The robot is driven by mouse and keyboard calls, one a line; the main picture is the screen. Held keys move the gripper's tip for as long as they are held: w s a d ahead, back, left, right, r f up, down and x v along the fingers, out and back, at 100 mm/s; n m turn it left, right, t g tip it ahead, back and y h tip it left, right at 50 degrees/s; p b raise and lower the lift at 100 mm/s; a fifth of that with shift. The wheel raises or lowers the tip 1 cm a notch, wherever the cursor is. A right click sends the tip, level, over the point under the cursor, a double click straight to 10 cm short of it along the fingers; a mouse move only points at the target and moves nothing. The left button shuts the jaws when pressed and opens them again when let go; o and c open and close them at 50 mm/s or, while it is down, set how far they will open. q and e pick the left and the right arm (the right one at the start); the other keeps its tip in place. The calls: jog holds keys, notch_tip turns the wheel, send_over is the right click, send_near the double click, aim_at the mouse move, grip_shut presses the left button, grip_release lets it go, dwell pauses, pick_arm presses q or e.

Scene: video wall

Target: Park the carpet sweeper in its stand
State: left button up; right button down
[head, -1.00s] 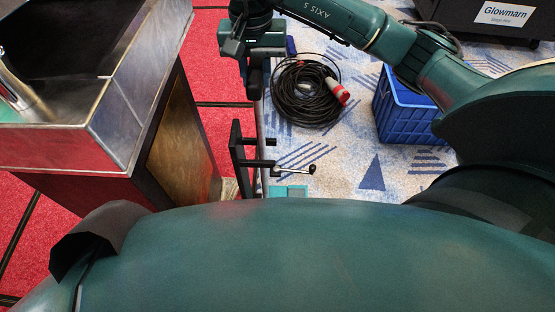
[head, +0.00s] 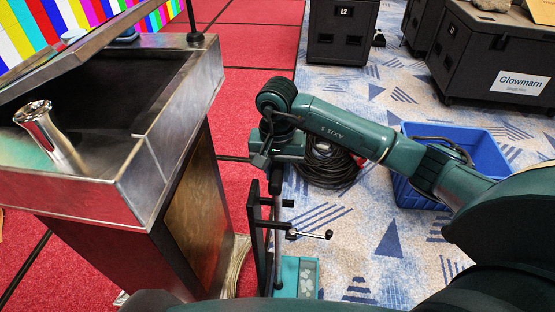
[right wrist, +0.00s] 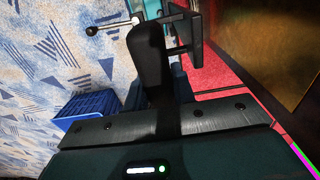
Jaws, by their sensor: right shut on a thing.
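The carpet sweeper has a teal head (head: 298,276) with a pale window on the floor and a dark upright handle (head: 275,182). My right gripper (head: 275,163) is shut on the top of this handle. In the right wrist view the black handle (right wrist: 148,52) runs away from the gripper. The stand is a black upright frame (head: 258,240) with arms, close beside the handle. A lever with a ball end (head: 328,234) sticks out to its right. I cannot tell whether the handle sits inside the stand's arms. My left gripper is out of view.
A metal-topped lectern (head: 180,190) stands close left of the stand. A coiled black cable (head: 328,168) and a blue crate (head: 475,145) lie to the right. Black cases (head: 340,30) stand behind.

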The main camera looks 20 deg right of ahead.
jog(key=shift+w+f, duration=0.1)
jog(key=shift+f, duration=0.15)
jog(key=c, duration=1.5)
grip_release()
jog(key=o, duration=0.3)
jog(key=shift+o, duration=0.2)
